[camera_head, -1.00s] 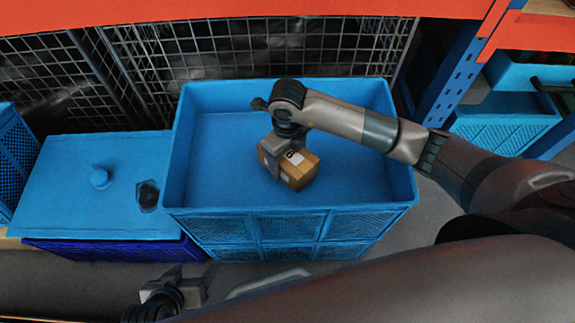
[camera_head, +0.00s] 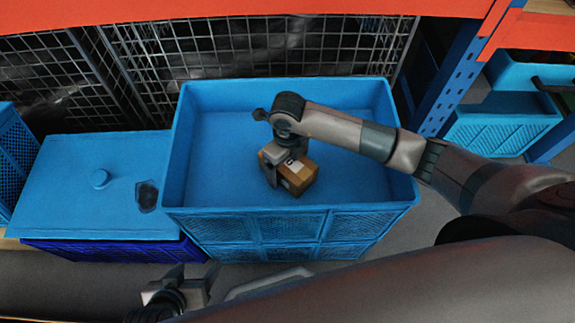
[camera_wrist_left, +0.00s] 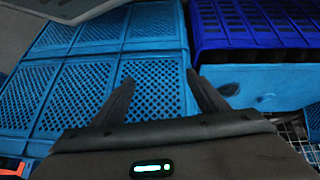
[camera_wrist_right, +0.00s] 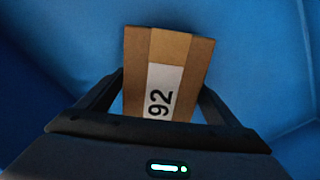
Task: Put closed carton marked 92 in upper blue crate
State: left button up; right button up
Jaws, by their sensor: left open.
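The closed brown carton marked 92 (camera_head: 299,180) is inside the upper blue crate (camera_head: 290,212), near the middle of its floor; I cannot tell whether it touches the floor. In the right wrist view the carton (camera_wrist_right: 168,75) shows its white label with 92. My right gripper (camera_head: 280,168) reaches down into the crate, and its fingers sit against both sides of the carton, shut on it. My left gripper (camera_head: 194,276) is open and empty, low in front of the crates; its spread fingers (camera_wrist_left: 160,78) also show in the left wrist view.
A blue lidded box (camera_head: 90,205) stands left of the upper crate, above a dark blue crate (camera_head: 110,250). A wire mesh (camera_head: 250,50) and an orange shelf beam (camera_head: 200,12) are behind. A blue post (camera_head: 450,85) and another blue crate (camera_head: 505,125) stand at right.

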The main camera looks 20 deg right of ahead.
pick_arm(q)
jog(key=shift+w+r, duration=0.1)
jog(key=shift+w, duration=0.05)
pick_arm(e)
jog(key=shift+r, duration=0.1)
jog(key=shift+r, duration=0.45)
pick_arm(q)
jog(key=shift+s+a+f+g+y+p, duration=0.2)
jog(key=shift+s+a+p, duration=0.1)
jog(key=shift+a, duration=0.1)
jog(key=shift+s+a+f+g+y+p, duration=0.1)
jog(key=shift+s+a+g+p, duration=0.1)
jog(key=shift+s+a+p, duration=0.15)
pick_arm(e)
notch_tip(320, 180, up, 11)
jog(key=shift+r, duration=0.1)
